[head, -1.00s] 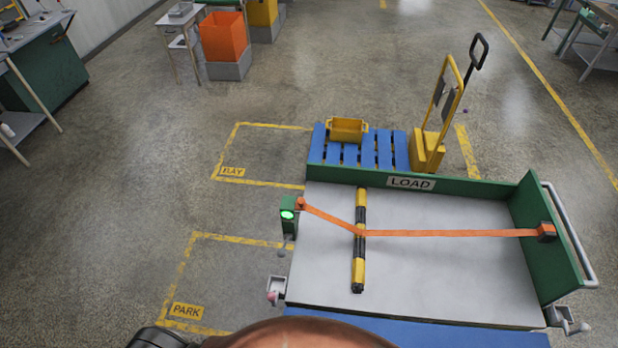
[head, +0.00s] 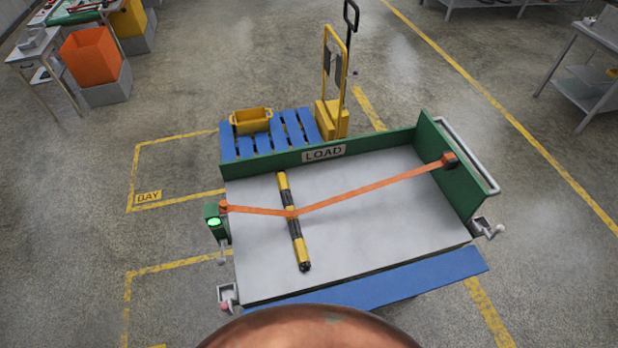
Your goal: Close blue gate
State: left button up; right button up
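The blue gate (head: 405,281) is a flat blue panel along the near edge of the grey cart deck (head: 370,225). It appears folded down and outward, lying low beyond the deck edge; its left part is hidden behind a rounded copper-brown surface at the bottom. A small metal bracket with a pink-red knob (head: 227,297) sits at the deck's near left corner. Another bracket with a light handle (head: 487,229) sits at the near right corner. Neither of my grippers shows in the head view.
An orange strap (head: 370,191) crosses the deck over a yellow-black bar (head: 293,222), from a green-lit post (head: 215,222) to the green right wall (head: 455,165). A blue pallet (head: 270,134) with a yellow bin (head: 251,120) and a yellow hand truck (head: 333,115) stand behind. Floor left is open.

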aim_at(381, 288)
jog(key=z, duration=0.6)
jog(key=k, duration=0.25)
jog(key=z, duration=0.2)
